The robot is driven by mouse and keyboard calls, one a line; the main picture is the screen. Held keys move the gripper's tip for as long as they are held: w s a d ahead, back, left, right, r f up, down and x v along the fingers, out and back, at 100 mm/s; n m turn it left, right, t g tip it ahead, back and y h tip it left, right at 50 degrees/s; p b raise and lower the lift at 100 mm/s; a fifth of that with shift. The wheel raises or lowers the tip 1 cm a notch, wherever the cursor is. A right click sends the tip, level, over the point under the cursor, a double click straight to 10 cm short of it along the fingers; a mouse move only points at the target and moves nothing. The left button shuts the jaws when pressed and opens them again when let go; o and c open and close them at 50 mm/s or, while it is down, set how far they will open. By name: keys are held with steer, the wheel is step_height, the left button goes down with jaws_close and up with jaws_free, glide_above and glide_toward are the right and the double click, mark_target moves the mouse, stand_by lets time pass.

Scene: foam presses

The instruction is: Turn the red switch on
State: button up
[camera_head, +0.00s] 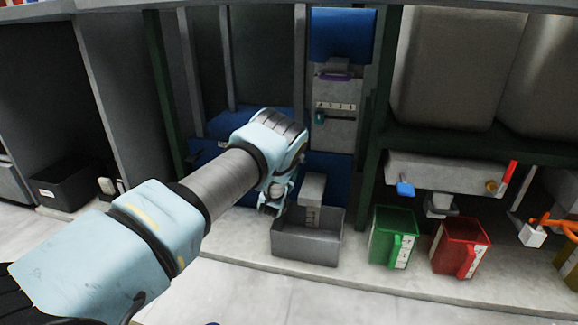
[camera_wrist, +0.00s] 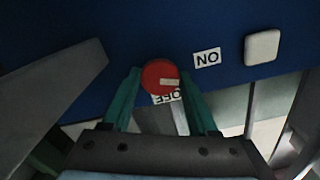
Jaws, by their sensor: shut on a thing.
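The red switch (camera_wrist: 158,75) is a round red knob on a blue panel (camera_wrist: 130,25) in the wrist view. A pale bar on it points to the right of the picture. An upside-down "ON" label (camera_wrist: 207,58) sits to its upper right. An "OFF" label (camera_wrist: 165,98), also upside down, lies just below it, partly covered. My gripper (camera_wrist: 161,79) has its teal fingers on both sides of the knob and is shut on it. In the head view my gripper (camera_head: 270,207) is low in front of the blue press, and the switch is hidden there.
A pale square button (camera_wrist: 262,47) is on the panel near the switch. A grey open bin (camera_head: 305,253) stands on the ledge right of my gripper. A green container (camera_head: 385,240) and a red container (camera_head: 450,255) stand farther right.

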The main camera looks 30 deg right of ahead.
steer(key=shift+n+p, duration=0.45)
steer(key=shift+n, duration=1.55)
steer(key=o, duration=1.4)
steer(key=shift+c, duration=0.2)
steer(key=p+v, duration=0.4)
steer(key=v, duration=0.6)
steer(key=shift+s+a, duration=0.3)
